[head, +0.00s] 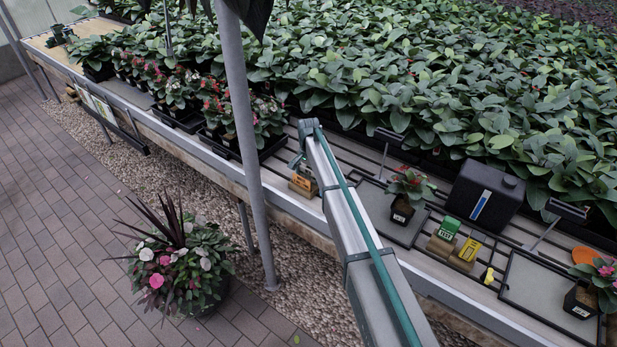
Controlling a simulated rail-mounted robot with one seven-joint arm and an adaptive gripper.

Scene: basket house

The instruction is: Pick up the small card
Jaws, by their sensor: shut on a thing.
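A small orange-yellow card (302,182) is at a wooden block on the slatted bench, left of my arm. My gripper (298,163) is at the far end of my arm, directly above and touching this card as far as I can see. It is shut on the card, though its fingertips are tiny and partly hidden by the arm. A green card (449,226) and a yellow card (470,249) stand on wooden blocks farther right on the bench.
A grey post (242,130) rises left of my gripper. A black box (486,198), a potted red flower (408,190) and a framed grey tray (545,292) are on the bench to the right. Dense leafy plants (430,80) fill the back.

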